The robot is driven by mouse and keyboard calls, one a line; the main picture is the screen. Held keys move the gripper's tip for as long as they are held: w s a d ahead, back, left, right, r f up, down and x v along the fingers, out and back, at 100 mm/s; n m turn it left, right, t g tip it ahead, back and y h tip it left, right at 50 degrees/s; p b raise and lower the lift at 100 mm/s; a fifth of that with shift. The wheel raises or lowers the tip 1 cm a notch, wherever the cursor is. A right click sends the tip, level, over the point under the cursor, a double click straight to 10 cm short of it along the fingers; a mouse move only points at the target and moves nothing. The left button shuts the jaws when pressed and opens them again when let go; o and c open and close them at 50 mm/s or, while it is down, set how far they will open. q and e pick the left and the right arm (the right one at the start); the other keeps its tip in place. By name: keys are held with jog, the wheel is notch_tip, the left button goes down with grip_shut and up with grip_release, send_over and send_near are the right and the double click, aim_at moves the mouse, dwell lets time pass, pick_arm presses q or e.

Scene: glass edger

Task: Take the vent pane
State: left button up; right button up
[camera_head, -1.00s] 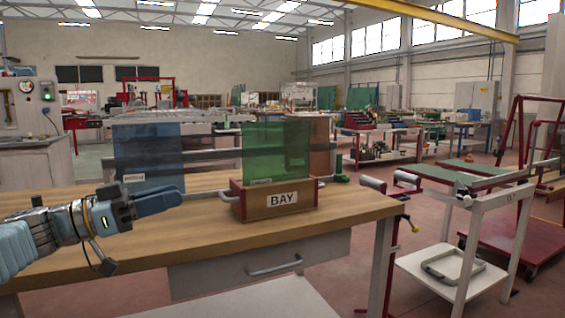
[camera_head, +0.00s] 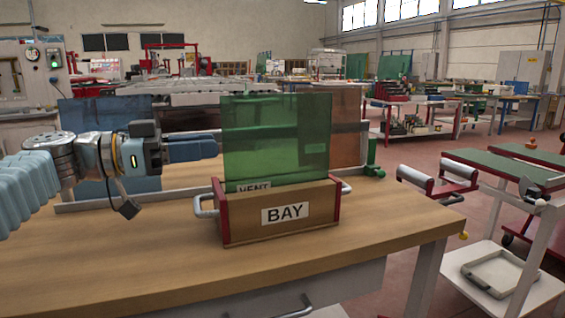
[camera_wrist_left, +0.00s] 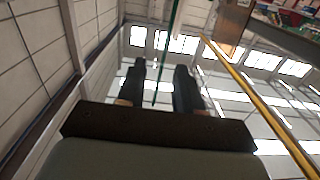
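The vent pane (camera_head: 276,135) is a green see-through sheet standing upright in a wooden box marked BAY (camera_head: 240,216), with a VENT label low on it. My left gripper (camera_head: 214,146) is at the pane's left edge, about mid-height, and points right. In the left wrist view its two dark fingers (camera_wrist_left: 158,80) are apart, and a thin green edge of the pane (camera_wrist_left: 174,35) lies between them in the picture, with a gap on both sides. Whether the fingertips overlap the pane is hard to tell. My right gripper is not in view.
The BAY box has red ends and metal handles (camera_head: 206,205) and stands on a wooden bench (camera_head: 130,270). Behind are a blue pane (camera_head: 85,115) and a bronze pane (camera_head: 346,130) on a rack. A roller stand (camera_head: 440,178) is right of the bench. The bench front is clear.

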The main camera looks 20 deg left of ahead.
aim_at(252, 140)
pick_arm(q)
jog(key=x, duration=0.9)
jog(key=shift+w+a, duration=0.1)
jog(key=shift+w, duration=0.05)
grip_shut()
dwell(1.1)
